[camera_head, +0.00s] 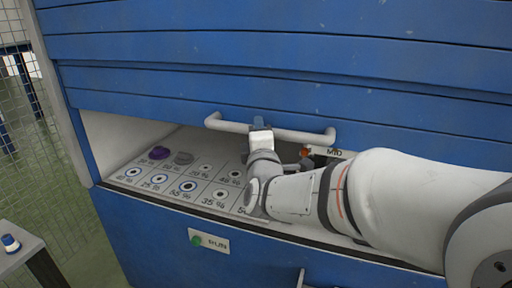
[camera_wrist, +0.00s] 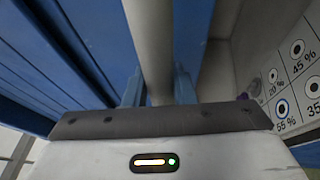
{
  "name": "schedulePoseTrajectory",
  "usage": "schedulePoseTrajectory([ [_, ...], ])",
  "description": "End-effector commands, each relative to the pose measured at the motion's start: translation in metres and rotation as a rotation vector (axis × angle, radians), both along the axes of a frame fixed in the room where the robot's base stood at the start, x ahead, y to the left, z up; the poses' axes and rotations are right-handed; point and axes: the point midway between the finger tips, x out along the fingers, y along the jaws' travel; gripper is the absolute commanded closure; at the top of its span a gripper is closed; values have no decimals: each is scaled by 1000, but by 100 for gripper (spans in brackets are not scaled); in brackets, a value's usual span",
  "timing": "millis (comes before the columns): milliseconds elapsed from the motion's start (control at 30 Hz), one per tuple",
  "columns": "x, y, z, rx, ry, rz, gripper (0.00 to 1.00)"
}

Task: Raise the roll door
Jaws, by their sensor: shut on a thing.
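The blue roll door (camera_head: 290,60) is made of horizontal slats and is partly raised, with an open gap below its bottom edge. A white bar handle (camera_head: 300,136) runs along its lower edge. My gripper (camera_head: 259,124) is shut on the middle of this handle. In the wrist view the handle (camera_wrist: 151,45) runs up between the two blue fingers of my gripper (camera_wrist: 157,90), and the door slats (camera_wrist: 50,60) lie to the left. My arm covers the right part of the opening in the head view.
Inside the opening is a pale panel (camera_head: 213,190) with percent labels, ringed holes, a purple knob (camera_head: 159,153) and a grey knob (camera_head: 183,158). A RUN plate (camera_head: 209,241) is on the blue front below. A small table (camera_head: 18,248) stands at lower left, near a mesh fence (camera_head: 18,100).

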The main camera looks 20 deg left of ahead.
Motion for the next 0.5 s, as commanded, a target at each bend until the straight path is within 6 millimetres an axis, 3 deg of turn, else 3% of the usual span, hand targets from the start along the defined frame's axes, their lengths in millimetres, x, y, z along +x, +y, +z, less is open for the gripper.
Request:
schedulePoseTrajectory([
  [33,0,-1,28,9,-5,-3,100],
  [200,0,0,62,7,-5,-2,100],
  [500,0,1,88,4,-2,0,100],
])
